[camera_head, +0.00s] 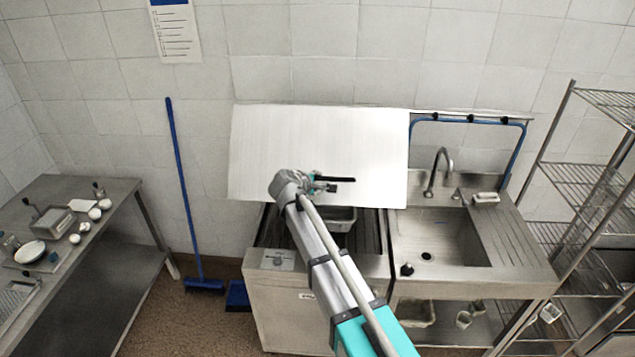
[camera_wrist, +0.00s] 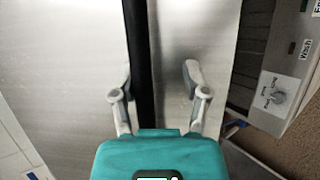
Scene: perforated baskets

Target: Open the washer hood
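The washer hood (camera_head: 285,135) is a broad, pale metal panel in the head view, raised and tilted above the washer body (camera_head: 312,312). The washer's opening shows below it, with a metal basket (camera_head: 338,220) inside. A black handle bar (camera_head: 338,179) runs along the hood's lower part. My gripper (camera_head: 327,184) is at this handle, in front of the hood. In the wrist view the handle (camera_wrist: 138,60) passes between the two fingers of my gripper (camera_wrist: 160,90), which stand wide apart with gaps on both sides. The hood's bright metal (camera_wrist: 70,60) fills much of that view.
A sink (camera_head: 440,238) with a faucet adjoins the washer at right, then a wire shelf rack (camera_head: 585,190). A blue broom (camera_head: 185,200) leans at the wall. A metal table (camera_head: 90,200) with dishes stands left.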

